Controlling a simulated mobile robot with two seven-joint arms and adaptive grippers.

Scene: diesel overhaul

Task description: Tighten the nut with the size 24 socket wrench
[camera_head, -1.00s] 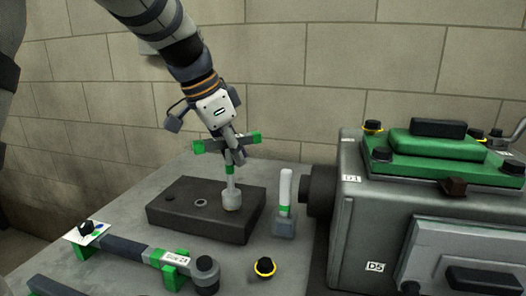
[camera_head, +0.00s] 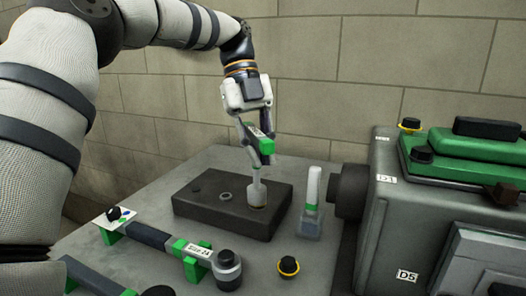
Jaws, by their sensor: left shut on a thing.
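My left gripper (camera_head: 257,140) is shut on a T-handled socket wrench (camera_head: 257,178) with a grey shaft and green ends on its crossbar. The wrench stands nearly upright, and its socket (camera_head: 257,197) sits at the right end of the dark block (camera_head: 230,210). The nut is not visible; the socket hides whatever is under it. One green end of the crossbar points toward the camera. My right gripper is not in view.
A long grey tool (camera_head: 150,238) lies on green supports with a small white label (camera_head: 199,250). A black-and-yellow knob (camera_head: 288,266) and a white-handled upright piece (camera_head: 312,200) stand on the table (camera_head: 185,170). A large grey-and-green engine housing (camera_head: 400,235) fills the right side.

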